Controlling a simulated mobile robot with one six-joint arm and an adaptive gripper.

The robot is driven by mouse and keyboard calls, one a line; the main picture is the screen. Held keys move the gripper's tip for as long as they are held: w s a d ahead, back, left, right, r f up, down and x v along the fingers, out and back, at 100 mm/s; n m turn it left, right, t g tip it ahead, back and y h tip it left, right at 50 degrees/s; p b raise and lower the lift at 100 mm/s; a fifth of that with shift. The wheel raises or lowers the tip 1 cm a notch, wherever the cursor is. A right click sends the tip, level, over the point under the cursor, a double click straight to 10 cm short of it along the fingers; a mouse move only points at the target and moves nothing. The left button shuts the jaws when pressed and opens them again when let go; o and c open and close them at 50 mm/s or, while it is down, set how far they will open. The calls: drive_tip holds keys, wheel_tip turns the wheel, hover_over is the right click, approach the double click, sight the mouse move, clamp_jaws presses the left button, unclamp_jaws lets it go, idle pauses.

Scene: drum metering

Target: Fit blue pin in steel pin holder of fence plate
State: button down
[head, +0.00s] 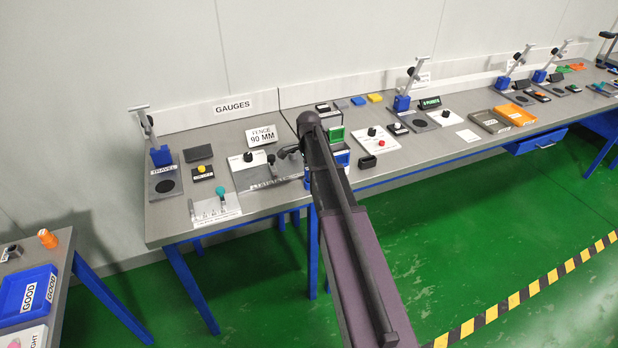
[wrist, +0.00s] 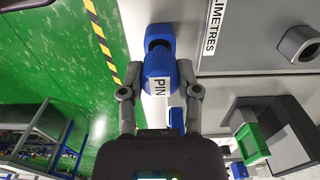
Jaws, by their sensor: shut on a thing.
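My gripper (wrist: 159,92) is shut on a blue piece (wrist: 158,68) labelled PIN, with one grey finger on each side of it. The far end of this piece shows a dark round opening or inset. In the wrist view the piece appears beside the edge of the grey fence plate (wrist: 245,45), which carries lettering ending in LIMETRES. I cannot tell whether they touch.
A green box (wrist: 252,143) is at the right of the wrist view. A white plate (head: 216,209) with a teal peg is at the bench front. A knobbed plate (head: 372,143) lies right of my arm. A TRAVEL gauge stand (head: 165,183) is at the left.

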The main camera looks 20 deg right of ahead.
drive_tip(key=shift+r+p, duration=1.6)
drive_tip(key=shift+r, duration=0.1)
drive_tip(key=shift+r+p, duration=0.25)
drive_tip(key=shift+p, duration=0.05)
drive_tip(key=shift+r+p, duration=1.85)
